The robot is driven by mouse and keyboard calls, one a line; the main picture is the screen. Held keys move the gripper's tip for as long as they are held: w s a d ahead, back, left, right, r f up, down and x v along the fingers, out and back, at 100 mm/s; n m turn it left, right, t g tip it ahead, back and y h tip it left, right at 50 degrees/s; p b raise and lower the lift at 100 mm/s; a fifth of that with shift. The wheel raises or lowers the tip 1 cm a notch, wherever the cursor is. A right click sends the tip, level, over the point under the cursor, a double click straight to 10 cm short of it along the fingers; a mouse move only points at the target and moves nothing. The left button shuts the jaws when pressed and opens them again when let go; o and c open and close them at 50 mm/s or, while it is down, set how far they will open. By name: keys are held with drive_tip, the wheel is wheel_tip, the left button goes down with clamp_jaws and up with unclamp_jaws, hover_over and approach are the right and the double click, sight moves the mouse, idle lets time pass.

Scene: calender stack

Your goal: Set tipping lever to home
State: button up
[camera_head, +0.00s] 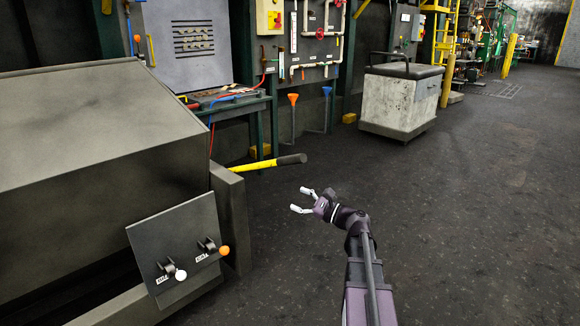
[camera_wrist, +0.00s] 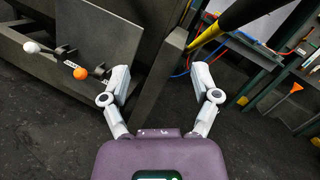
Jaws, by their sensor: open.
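A yellow lever with a dark grip (camera_head: 268,163) sticks out to the right from behind the grey machine; in the wrist view its yellow and black bar (camera_wrist: 232,22) runs to the upper right. A tilted grey panel (camera_head: 183,238) carries two small levers, one with a white knob (camera_head: 180,275) and one with an orange knob (camera_head: 224,250). Their labels are too small to read, so I cannot tell which is the tipping lever. My gripper (camera_head: 301,200) is open and empty, right of the panel and below the yellow lever's grip, apart from both. The wrist view shows the orange knob (camera_wrist: 80,73) left of my fingers.
The bulky grey machine (camera_head: 90,120) fills the left, with an upright post (camera_head: 232,215) beside the panel. A wheeled grey cart (camera_head: 400,100) stands at the back. An orange funnel (camera_head: 293,99) and a blue funnel (camera_head: 327,91) stand by the wall. The dark floor at right is clear.

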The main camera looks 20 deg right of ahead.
sight(290, 161)
drive_tip(key=s+d+r+m+t+h, duration=0.1)
drive_tip(key=d+r+m+t, duration=0.2)
drive_tip(key=d, duration=0.5)
drive_tip(key=shift+m+t+b, duration=0.3)
drive_tip(key=shift+m+t, duration=0.2)
drive_tip(key=shift+m, duration=0.4)
drive_tip(key=shift+w+r, duration=0.1)
drive_tip(key=shift+r, duration=0.05)
drive_tip(key=p+x, duration=0.4)
drive_tip(key=x, duration=0.8)
drive_tip(key=shift+d+p, duration=0.1)
drive_tip(key=shift+p, duration=0.25)
drive_tip(key=shift+x, duration=0.9)
clamp_jaws()
drive_tip(key=shift+a, duration=0.3)
drive_tip(key=shift+d+p, duration=0.1)
drive_tip(key=shift+p, duration=0.25)
